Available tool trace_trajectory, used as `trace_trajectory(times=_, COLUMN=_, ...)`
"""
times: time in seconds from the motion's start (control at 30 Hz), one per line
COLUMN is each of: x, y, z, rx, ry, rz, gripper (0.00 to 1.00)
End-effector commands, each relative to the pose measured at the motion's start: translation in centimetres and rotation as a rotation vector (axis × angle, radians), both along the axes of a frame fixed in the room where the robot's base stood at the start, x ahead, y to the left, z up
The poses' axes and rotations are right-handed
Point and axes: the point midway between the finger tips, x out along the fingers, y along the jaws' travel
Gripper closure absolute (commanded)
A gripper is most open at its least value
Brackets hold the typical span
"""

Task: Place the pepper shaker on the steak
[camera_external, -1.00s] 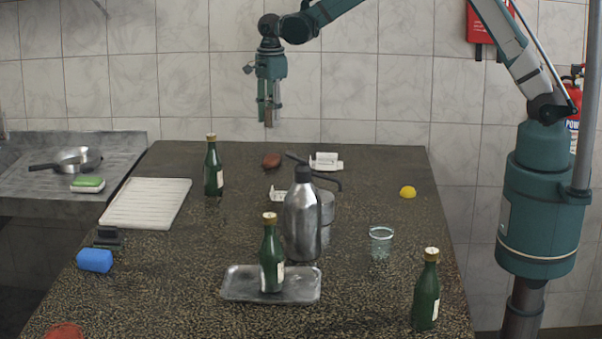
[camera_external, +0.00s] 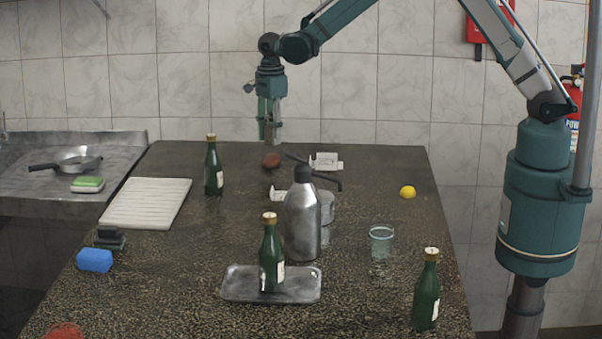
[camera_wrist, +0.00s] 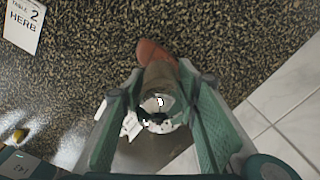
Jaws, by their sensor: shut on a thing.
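My gripper (camera_external: 269,138) is shut on a brown pepper shaker with a shiny metal end. The shaker (camera_wrist: 160,80) sits between the fingers in the wrist view. In the external view it hangs roughly upright, mostly hidden by the fingers. The steak, a small reddish-brown piece (camera_external: 271,161), lies on the far part of the counter, just below the gripper in the picture. In the wrist view the steak (camera_wrist: 154,50) shows past the shaker's far end, which hides part of it. I cannot tell whether shaker and steak touch.
A green bottle (camera_external: 213,168) stands left of the steak. A steel bottle (camera_external: 302,225) stands nearer. A lemon (camera_external: 407,192) lies at right.

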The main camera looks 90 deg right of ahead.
Motion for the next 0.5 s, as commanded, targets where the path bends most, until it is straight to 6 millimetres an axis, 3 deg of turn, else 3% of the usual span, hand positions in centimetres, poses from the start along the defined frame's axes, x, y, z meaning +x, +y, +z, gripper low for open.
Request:
trace_trajectory(times=0.23, x=0.0, y=0.0, z=-0.6, rx=0.0, ry=0.0, rz=0.0, gripper=0.84)
trace_trajectory(times=0.5, x=0.0, y=0.0, z=-3.2, rx=0.0, ry=0.0, rz=0.0, gripper=0.84)
